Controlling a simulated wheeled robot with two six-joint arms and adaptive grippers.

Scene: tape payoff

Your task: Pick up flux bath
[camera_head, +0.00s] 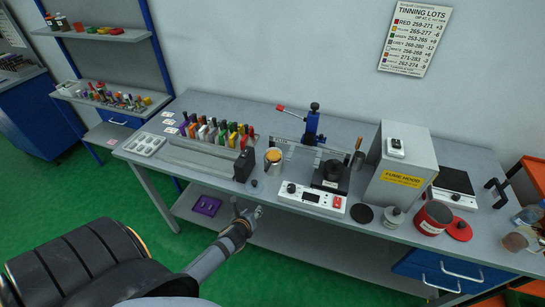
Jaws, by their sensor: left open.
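A small metal cup with amber contents (273,162) stands upright on the workbench (262,203), left of the white control box; it looks like the flux bath, though no label on it is readable. My left gripper (250,213) is at the bench's front edge, below and left of the cup in the picture. It is open and apart from the cup, with nothing seen between its fingers. My right gripper is not in view.
A black block (244,165) stands just left of the cup. To the right are a white control box (310,199), a black pot (331,177), the fume hood (405,170) and a red pot (433,217). Several coloured items (213,131) stand in rows behind. A purple tray (207,205) is on the lower shelf.

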